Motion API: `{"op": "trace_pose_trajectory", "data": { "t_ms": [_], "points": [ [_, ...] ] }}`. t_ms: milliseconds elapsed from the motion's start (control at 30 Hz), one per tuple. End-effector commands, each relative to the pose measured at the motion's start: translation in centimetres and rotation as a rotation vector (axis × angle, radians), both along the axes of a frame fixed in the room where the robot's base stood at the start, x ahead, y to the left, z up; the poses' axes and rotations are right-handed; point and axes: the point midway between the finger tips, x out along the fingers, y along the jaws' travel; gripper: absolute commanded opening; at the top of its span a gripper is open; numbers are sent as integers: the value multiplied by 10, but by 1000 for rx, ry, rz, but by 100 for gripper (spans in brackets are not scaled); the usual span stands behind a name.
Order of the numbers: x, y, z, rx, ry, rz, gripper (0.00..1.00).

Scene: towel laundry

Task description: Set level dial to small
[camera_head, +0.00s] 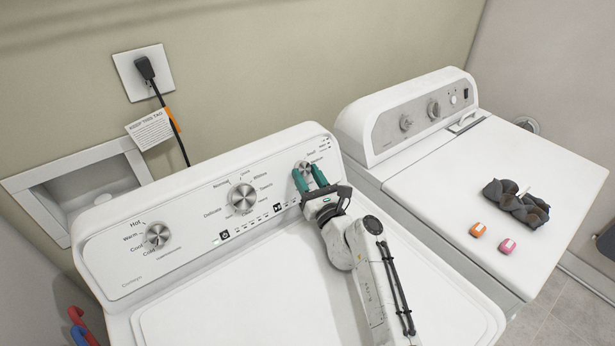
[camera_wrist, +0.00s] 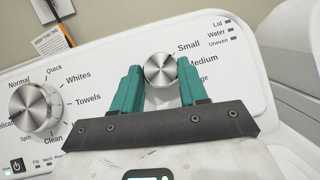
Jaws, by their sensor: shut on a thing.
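The level dial is a round silver knob (camera_wrist: 159,69) at the right end of the washer's control panel, with labels Small, Medium and a partly hidden one beside it. It also shows in the head view (camera_head: 303,168), partly covered by the fingers. My gripper (camera_head: 310,181) reaches it from the front. In the wrist view my gripper's teal fingers (camera_wrist: 160,80) stand on both sides of the knob, shut on it.
The cycle dial (camera_head: 242,197) and temperature dial (camera_head: 157,235) sit left on the same panel. A dryer (camera_head: 430,190) stands to the right, with a dark folded cloth (camera_head: 516,203), an orange item (camera_head: 478,230) and a pink item (camera_head: 507,246) on top.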

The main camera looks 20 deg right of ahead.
Motion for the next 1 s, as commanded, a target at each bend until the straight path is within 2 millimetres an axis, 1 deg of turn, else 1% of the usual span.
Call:
{"op": "trace_pose_trajectory", "data": {
  "t_ms": [67, 100, 300, 333, 567, 667, 767, 867, 1000],
  "points": [
    [0, -1, 0, -2, 1, -4, 12],
    [0, -1, 0, -1, 0, -3, 47],
    [0, -1, 0, -1, 0, -2, 66],
    [0, -1, 0, -1, 0, -2, 68],
    [0, 0, 0, -1, 0, -1, 68],
    [-4, -1, -1, -1, 0, -2, 68],
    [-14, -3, -6, -3, 2, -3, 68],
    [-29, -5, -3, -3, 2, -2, 68],
    [-56, -8, -4, -3, 3, -2, 68]
  ]
}}
